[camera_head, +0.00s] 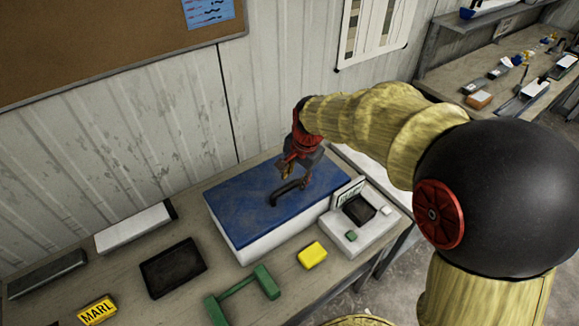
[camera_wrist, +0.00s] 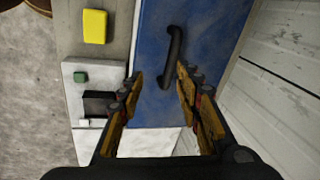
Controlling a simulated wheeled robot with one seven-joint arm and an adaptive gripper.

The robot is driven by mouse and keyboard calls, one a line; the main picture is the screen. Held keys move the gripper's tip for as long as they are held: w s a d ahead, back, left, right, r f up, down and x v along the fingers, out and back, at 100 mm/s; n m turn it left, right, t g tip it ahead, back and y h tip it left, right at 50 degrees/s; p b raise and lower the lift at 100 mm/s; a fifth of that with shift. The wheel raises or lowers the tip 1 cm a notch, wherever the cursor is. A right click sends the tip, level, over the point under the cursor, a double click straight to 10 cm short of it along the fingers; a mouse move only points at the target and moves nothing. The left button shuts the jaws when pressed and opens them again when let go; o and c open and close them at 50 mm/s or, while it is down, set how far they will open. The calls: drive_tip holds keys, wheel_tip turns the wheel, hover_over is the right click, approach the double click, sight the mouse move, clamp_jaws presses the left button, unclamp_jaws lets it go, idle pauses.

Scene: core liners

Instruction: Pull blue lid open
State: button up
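The blue lid (camera_head: 245,205) lies flat and closed on a white box (camera_head: 252,250) on the bench. A dark curved handle (camera_head: 286,193) stands on the lid. My gripper (camera_head: 296,175) is above the lid, close to the handle's far right end. In the wrist view the gripper (camera_wrist: 157,80) is open, its fingers spread with the blue lid (camera_wrist: 205,35) below. The handle (camera_wrist: 172,58) shows just ahead of and between the fingertips; I see no contact. Its near end lies close to the right finger.
A grey-white device (camera_head: 352,225) stands right of the box, near the gripper. A yellow block (camera_head: 312,255), a green handle-shaped piece (camera_head: 243,293), a black tray (camera_head: 173,267) and a MARL block (camera_head: 97,311) lie in front and left. A ribbed wall (camera_head: 130,150) stands behind.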

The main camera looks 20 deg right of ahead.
sight(289, 186)
drive_tip(key=shift+w+f+m+g+p, duration=0.15)
drive_tip(key=shift+w+f+m+p, duration=0.55)
drive_tip(key=shift+f, duration=0.95)
drive_tip(key=shift+w+f+m+g+p, duration=0.1)
drive_tip(key=shift+w+f+m+p, duration=0.2)
drive_tip(key=shift+w+f, duration=1.1)
drive_tip(key=shift+w+f+m+g+p, duration=0.15)
drive_tip(key=shift+w+f+m+p, duration=0.35)
drive_tip(key=shift+f, duration=1.4)
drive_tip(key=shift+w, duration=0.1)
drive_tip(key=shift+c, duration=1)
clamp_jaws()
